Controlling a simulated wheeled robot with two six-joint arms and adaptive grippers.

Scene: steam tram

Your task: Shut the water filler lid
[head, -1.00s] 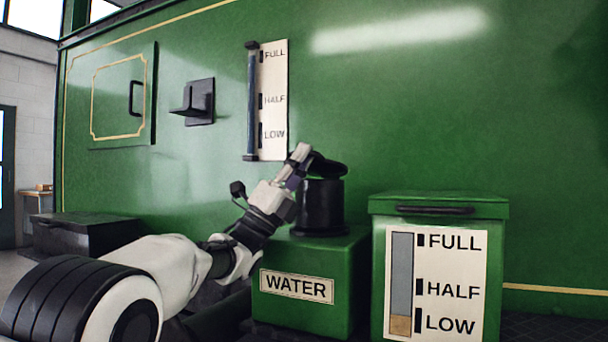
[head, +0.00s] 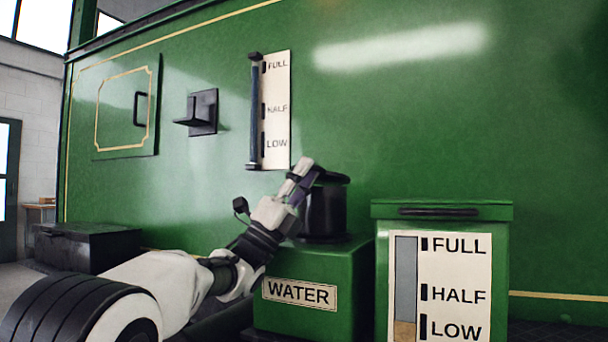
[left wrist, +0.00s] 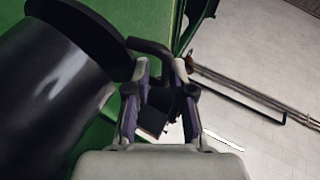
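The water filler (head: 322,213) is a black upright cylinder on the green box labelled WATER (head: 345,260). Its round black lid (head: 334,178) sits over the top, close to the rim and nearly level; whether it touches all round I cannot tell. The filler (left wrist: 45,90) and lid (left wrist: 80,22) also show at the left of the left wrist view. A dark bent handle (left wrist: 150,47) runs from the lid to between my fingertips. My left gripper (head: 303,168) is at the lid's left side, its fingers appearing closed about that handle. My right gripper is not in view.
A green bin with a level gauge (head: 441,212) stands right of the WATER box. The green tram wall behind carries a tall gauge (head: 275,110), a black bracket (head: 202,112) and a small panel (head: 127,107). A black chest (head: 85,245) stands at left.

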